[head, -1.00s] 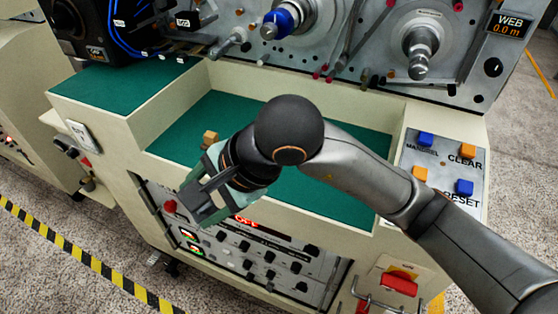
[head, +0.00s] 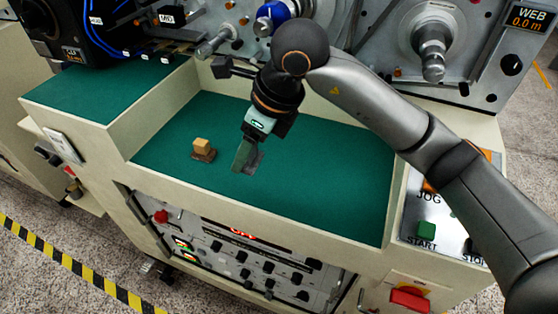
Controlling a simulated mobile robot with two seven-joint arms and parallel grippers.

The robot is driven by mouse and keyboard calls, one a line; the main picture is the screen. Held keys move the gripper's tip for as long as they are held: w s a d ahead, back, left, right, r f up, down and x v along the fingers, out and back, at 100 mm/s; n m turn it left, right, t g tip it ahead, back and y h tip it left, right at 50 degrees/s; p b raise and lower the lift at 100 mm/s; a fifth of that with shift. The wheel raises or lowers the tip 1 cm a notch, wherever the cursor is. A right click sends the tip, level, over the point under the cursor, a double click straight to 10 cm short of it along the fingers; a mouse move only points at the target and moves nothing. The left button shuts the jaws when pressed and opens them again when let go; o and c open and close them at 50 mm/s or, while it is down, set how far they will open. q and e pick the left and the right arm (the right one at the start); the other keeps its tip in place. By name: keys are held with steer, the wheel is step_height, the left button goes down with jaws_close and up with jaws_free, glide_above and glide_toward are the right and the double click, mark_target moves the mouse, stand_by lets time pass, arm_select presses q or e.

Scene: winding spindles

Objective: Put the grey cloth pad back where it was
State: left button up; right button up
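My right gripper (head: 250,158) comes in from the right and points down over the green floor of the recessed tray (head: 320,190). Its fingertips are low, near the middle-left of the tray. A small dark grey patch (head: 258,160) shows right beside the greenish finger. I cannot tell whether it is the grey cloth pad, held or lying there, or the other finger. The gap between the fingers is not clear. No other grey cloth pad is plain to see. My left gripper is not in view.
A small tan block (head: 202,145) on a flat brown piece (head: 204,156) sits left of the gripper. Cream walls bound the tray. Spindles (head: 433,52) stand behind it, and a button panel (head: 425,215) is at the right. The tray's right part is clear, beneath my arm.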

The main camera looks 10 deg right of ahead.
glide_above(273, 173)
steer(key=s, duration=0.1)
steer(key=f, duration=0.6)
steer(key=shift+s+d+f+p, duration=0.1)
steer(key=shift+d+f+p, duration=0.1)
steer(key=shift+d+p, duration=0.15)
steer(key=f, duration=0.2)
steer(key=f+p, duration=0.1)
steer(key=shift+d, duration=0.25)
steer(key=shift+w+f, duration=0.2)
steer(key=shift+f, duration=0.3)
steer(key=shift+f, duration=0.1)
steer(key=o, duration=1.2)
